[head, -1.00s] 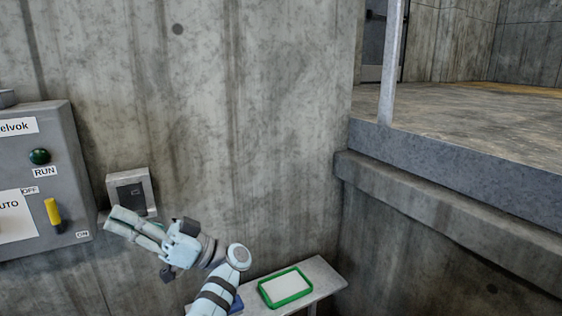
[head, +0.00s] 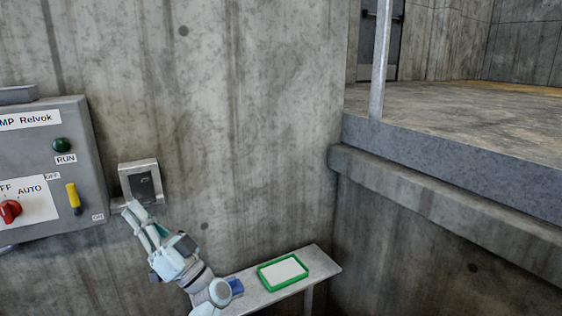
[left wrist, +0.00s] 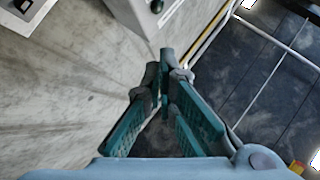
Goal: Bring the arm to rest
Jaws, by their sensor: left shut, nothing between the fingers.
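My left gripper (head: 133,208) comes up from the bottom of the head view, with its fingers pointing up and left. Its fingertips overlap the lower edge of a small grey wall box with a dark face (head: 143,184); I cannot tell whether they touch it. In the left wrist view the teal-padded fingers (left wrist: 164,72) meet at their tips with nothing between them, so the gripper is shut and empty. My right gripper is in neither view.
A grey control panel (head: 88,150) with a green button, red knob and yellow-handled lever is at left. A narrow bench (head: 318,262) against the wall holds a green-rimmed tray (head: 261,277) and a blue item (head: 236,287). A raised concrete ledge (head: 450,165) is at right.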

